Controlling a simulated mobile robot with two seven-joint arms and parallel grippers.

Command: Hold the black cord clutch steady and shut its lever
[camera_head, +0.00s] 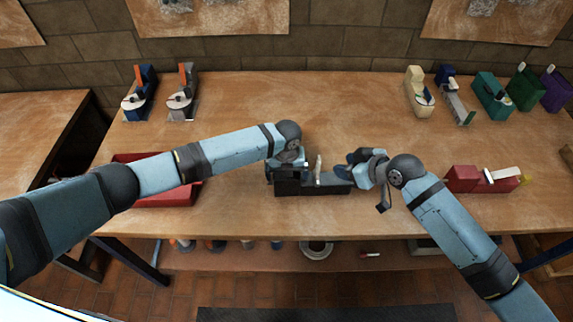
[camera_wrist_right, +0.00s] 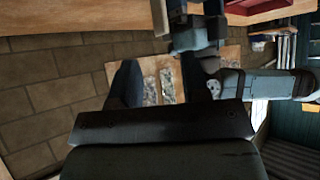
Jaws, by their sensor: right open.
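The black cord clutch (camera_head: 312,187) lies on the wooden workbench (camera_head: 240,220), near the middle of the head view. Its pale lever (camera_head: 318,168) stands up from the body, and a pale strip that looks like it shows at the top of the right wrist view (camera_wrist_right: 160,17). My left gripper (camera_head: 284,170) is down at the clutch's left end. Its fingers are partly hidden, so its grip is unclear. My right gripper (camera_head: 352,165) is open beside the clutch's right end, with nothing seen between its fingers (camera_wrist_right: 160,82).
A red tray (camera_head: 165,195) sits behind my left arm. A red clutch (camera_head: 480,180) with a pale lever lies to the right. Several other coloured clutches stand along the back, including a blue one (camera_head: 139,95) and a cream one (camera_head: 419,92). The bench middle behind is clear.

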